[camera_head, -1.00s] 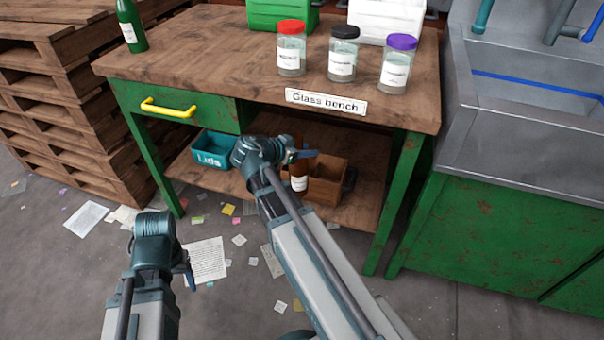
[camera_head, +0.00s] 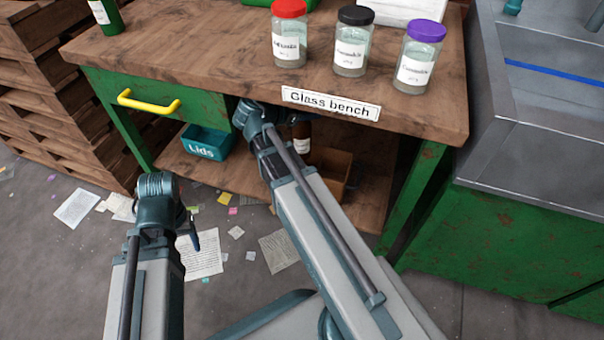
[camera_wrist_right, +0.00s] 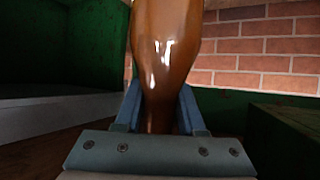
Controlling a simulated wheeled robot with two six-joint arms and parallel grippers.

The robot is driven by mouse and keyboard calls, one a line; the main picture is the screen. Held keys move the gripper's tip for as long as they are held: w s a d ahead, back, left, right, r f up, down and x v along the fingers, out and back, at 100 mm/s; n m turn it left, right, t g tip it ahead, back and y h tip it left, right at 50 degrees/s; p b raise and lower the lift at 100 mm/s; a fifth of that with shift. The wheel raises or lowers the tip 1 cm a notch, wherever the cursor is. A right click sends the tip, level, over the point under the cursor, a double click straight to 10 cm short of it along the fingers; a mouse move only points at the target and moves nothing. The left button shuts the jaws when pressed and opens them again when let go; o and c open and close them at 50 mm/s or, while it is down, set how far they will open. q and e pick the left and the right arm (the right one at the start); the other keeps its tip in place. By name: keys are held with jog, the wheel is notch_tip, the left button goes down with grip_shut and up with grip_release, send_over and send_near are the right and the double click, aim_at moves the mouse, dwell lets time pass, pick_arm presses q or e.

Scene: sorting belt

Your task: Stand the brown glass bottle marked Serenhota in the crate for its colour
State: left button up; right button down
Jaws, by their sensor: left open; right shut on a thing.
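The brown glass bottle (camera_head: 301,130) with a white label shows under the bench top in the head view; its label is too small to read. In the right wrist view the brown bottle (camera_wrist_right: 165,45) fills the middle, held between the fingers of my right gripper (camera_wrist_right: 158,112). In the head view that gripper's fingers are hidden behind my wrist. A brown wooden crate (camera_head: 336,178) stands on the lower shelf, just right of and below the bottle. Whether the bottle is over the crate or beside it, I cannot tell. My left gripper (camera_head: 193,238) is open and empty, low at the left.
The bench top (camera_head: 215,50) is close above my right arm. It carries jars with red (camera_head: 289,40), black (camera_head: 351,45) and purple (camera_head: 416,60) lids, a green bottle (camera_head: 105,15) and a white crate (camera_head: 405,8). A teal Lids box (camera_head: 206,143) stands on the lower shelf.

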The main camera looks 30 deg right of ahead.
aim_at(309, 129)
jog(key=shift+f+b, duration=3.15)
jog(key=shift+f, duration=0.1)
notch_tip(309, 129, down, 4)
jog(key=b, duration=0.3)
jog(key=shift+r+b, duration=0.25)
jog(key=shift+b, duration=0.1)
jog(key=shift+f+b, duration=0.65)
jog(key=shift+c, duration=2.4)
grip_release()
jog(key=shift+r, duration=0.2)
